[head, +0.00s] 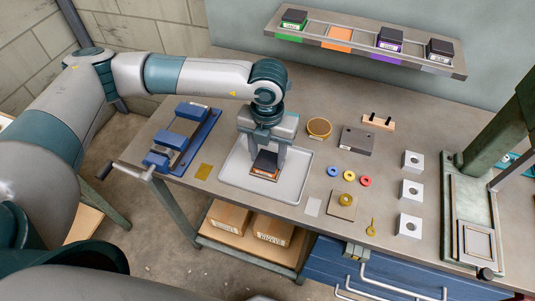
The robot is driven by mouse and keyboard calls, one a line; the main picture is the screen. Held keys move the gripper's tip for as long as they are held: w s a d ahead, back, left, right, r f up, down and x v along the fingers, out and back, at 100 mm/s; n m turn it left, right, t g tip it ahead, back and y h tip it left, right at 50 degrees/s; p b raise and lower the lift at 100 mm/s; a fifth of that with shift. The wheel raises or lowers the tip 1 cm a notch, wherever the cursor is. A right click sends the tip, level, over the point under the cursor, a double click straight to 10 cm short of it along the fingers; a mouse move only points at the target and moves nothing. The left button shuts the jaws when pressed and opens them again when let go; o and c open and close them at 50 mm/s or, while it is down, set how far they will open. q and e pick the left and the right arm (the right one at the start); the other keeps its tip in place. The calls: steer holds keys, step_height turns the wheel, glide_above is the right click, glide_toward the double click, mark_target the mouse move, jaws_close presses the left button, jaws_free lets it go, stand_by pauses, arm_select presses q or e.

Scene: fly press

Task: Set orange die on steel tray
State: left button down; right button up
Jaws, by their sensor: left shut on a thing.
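The orange die (265,160) is a dark block with an orange band and a pale label on its front. My left gripper (264,164) comes down from above and is shut on it, one finger on each side. The die is over the middle of the steel tray (233,174), a shallow light-grey tray on the bench. I cannot tell whether its underside touches the tray. The fingers hide part of its sides. My right gripper is not in view.
The wall shelf (315,42) holds green, purple and grey dies; its orange slot (339,39) is empty. Right of the tray lie a round brass-coloured piece (319,128), coloured rings and several white blocks.

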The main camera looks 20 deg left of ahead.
arm_select(q)
steer(key=shift+b, duration=0.4)
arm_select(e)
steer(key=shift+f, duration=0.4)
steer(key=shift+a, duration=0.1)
arm_select(q)
steer(key=c, duration=0.8)
jaws_free()
steer(key=shift+r+b, duration=2.55)
steer(key=shift+r, duration=6.25)
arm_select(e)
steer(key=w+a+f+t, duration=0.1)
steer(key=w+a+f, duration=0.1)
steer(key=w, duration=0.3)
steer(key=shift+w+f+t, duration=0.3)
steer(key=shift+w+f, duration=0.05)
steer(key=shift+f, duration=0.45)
